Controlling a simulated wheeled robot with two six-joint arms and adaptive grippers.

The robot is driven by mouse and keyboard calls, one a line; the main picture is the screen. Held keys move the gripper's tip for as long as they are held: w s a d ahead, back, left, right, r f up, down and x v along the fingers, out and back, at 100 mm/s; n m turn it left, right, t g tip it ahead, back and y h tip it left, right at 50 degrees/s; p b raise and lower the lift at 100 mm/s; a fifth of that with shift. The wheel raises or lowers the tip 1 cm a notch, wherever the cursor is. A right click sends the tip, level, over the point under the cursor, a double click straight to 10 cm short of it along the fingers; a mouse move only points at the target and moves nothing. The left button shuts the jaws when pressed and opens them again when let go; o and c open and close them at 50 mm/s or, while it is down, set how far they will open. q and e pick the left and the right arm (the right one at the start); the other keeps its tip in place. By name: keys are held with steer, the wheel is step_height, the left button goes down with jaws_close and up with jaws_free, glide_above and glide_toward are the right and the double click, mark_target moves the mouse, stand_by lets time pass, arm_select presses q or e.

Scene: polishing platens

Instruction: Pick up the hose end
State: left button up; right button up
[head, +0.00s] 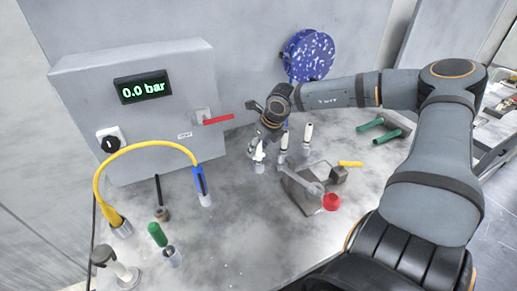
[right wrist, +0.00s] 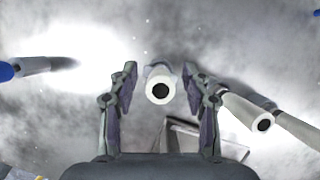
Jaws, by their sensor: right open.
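A yellow hose (head: 150,145) arches in front of the grey box. Its left end sits in a yellow fitting (head: 117,221), and its right end runs to a blue piece (head: 200,181) on a light round base. Several white upright pieces stand in the middle of the bench. My right gripper (head: 262,147) is above the leftmost white piece (head: 259,160). In the right wrist view, my right gripper (right wrist: 160,92) is open, with a white round piece with a dark hole (right wrist: 160,88) between its fingers. I cannot tell whether they touch. My left gripper is out of view.
A grey box with a display reading 0.0 bar (head: 143,87) and a red lever (head: 217,120) stands behind. A clamp with a red knob (head: 331,202) is right of the white pieces. A green-handled piece (head: 158,235) stands at front left. The front middle bench is clear.

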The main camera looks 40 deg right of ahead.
jaws_close()
stand_by(0.3)
step_height(320, 180, up, 5)
steer(key=shift+f+p, duration=0.2)
steer(key=shift+p, duration=0.3)
step_height(320, 180, up, 6)
steer(key=p, duration=0.5)
steer(key=shift+f, duration=0.2)
